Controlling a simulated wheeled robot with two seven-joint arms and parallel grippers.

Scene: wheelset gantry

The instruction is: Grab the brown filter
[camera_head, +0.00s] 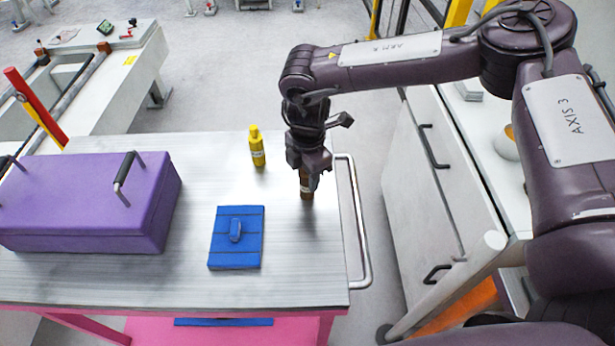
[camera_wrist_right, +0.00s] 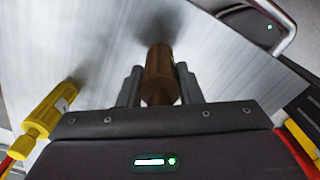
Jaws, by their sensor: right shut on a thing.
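The brown filter (camera_head: 306,184) is a small brown cylinder near the right edge of the metal cart top. My right gripper (camera_head: 309,172) comes down over it from above and is shut on it. In the right wrist view the filter (camera_wrist_right: 159,75) sits between the two grey fingers of the gripper (camera_wrist_right: 159,86), one on each side. The filter looks upright; I cannot tell whether its bottom touches the cart top. My left gripper is not in view.
On the cart top (camera_head: 170,285) stand a yellow bottle (camera_head: 257,148), a blue plate (camera_head: 236,252) with a small blue block, and a purple toolbox (camera_head: 90,205). A metal handle (camera_head: 358,225) runs along the cart's right side. A white drawer cabinet (camera_head: 425,170) stands to the right.

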